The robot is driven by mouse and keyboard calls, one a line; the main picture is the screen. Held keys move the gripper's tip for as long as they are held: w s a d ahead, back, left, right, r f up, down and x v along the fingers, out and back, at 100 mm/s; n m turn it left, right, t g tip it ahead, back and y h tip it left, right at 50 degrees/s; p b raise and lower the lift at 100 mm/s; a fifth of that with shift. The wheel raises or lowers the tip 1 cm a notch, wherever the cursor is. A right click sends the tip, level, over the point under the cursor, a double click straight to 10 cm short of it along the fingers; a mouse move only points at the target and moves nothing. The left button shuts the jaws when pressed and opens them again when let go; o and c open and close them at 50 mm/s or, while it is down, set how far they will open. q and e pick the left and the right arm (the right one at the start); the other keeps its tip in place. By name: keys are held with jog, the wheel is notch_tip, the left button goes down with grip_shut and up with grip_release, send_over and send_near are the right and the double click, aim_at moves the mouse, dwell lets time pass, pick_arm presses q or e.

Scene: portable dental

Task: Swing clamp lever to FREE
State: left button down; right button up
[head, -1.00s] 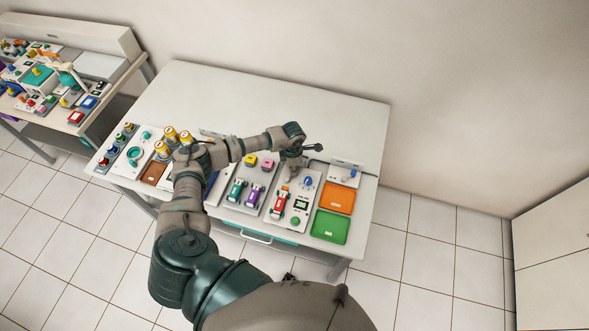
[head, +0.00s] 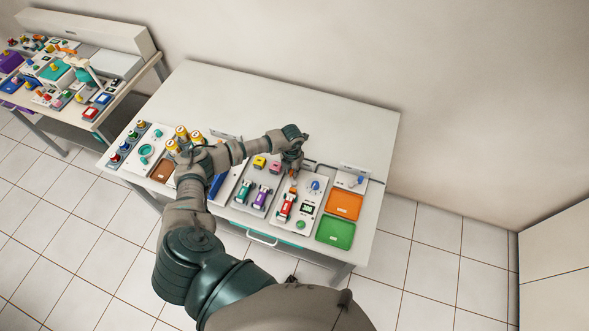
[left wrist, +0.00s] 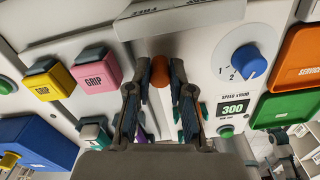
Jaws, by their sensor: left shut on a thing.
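My left gripper (head: 293,170) points down over the back of the panel that holds a red-and-white handpiece (head: 286,207). In the left wrist view its two fingers (left wrist: 161,82) are shut around a small orange-brown knob (left wrist: 160,70), which looks like the clamp lever's end. The rest of the lever is hidden between the fingers. A grey block marked FREE (left wrist: 180,19) lies just beyond the fingertips, its lettering upside down in this view. In the head view the gripper and arm cover the lever. My right gripper is not in view.
Beside the fingers are a blue dial (left wrist: 248,61), a display reading 300 (left wrist: 235,108), and pink (left wrist: 96,70) and yellow GRIP blocks (left wrist: 47,82). Orange (head: 344,205) and green trays (head: 335,232) lie at the right. The table's back (head: 290,105) is clear.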

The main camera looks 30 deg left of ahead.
aim_at(291, 170)
pick_arm(q)
jog(key=shift+s+a+n, duration=0.1)
jog(key=shift+a+n, duration=0.1)
jog(key=shift+n, duration=0.4)
jog(key=c, duration=1)
grip_release()
jog(key=shift+c, duration=0.2)
notch_tip(291, 170, up, 12)
jog(key=shift+a+f, duration=0.1)
jog(key=shift+f, duration=0.05)
